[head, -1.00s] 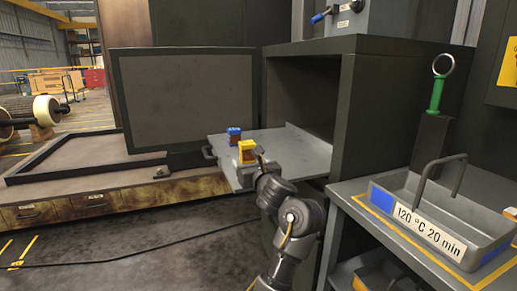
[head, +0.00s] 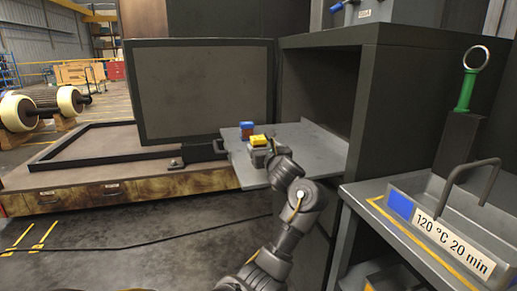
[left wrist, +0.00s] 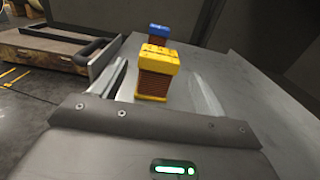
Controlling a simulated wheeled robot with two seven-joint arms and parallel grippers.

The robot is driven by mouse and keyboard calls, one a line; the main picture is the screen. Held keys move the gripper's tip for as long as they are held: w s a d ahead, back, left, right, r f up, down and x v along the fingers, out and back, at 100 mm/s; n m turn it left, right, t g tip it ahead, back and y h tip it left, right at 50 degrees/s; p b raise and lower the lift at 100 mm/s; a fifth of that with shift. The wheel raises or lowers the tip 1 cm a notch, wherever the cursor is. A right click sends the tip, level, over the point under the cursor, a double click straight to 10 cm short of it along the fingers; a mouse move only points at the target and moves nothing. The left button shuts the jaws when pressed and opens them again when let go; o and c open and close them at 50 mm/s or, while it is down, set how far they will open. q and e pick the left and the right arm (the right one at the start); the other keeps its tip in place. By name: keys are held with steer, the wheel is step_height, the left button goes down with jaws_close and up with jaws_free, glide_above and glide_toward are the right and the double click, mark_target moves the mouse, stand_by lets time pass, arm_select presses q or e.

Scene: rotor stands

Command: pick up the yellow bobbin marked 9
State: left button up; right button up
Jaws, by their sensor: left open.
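The yellow bobbin (head: 259,140) stands upright on the grey tray (head: 318,142) that sticks out of the dark cabinet. In the left wrist view it has a yellow top and base with a copper-brown winding (left wrist: 153,82); I cannot read a number on it. My left gripper (head: 262,155) is open, its fingers on either side of the yellow bobbin, and hides its lower part in the head view. I cannot tell whether the fingers touch it. My right gripper is not in view.
A blue bobbin (head: 247,129) stands just behind the yellow one on the tray, also in the left wrist view (left wrist: 159,33). The open cabinet door (head: 205,92) is at the left. A grey basket (head: 450,232) labelled "120 °C 20 min" stands on the right shelf.

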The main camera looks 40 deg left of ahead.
mark_target(261, 142)
arm_select(q)
steer(key=shift+r+x, duration=0.15)
steer(key=shift+x, duration=1.15)
steer(key=shift+r+x, duration=0.15)
steer(key=shift+x, duration=1.2)
steer(key=shift+s, duration=0.15)
steer(key=shift+c, duration=0.2)
steer(key=c, duration=1.2)
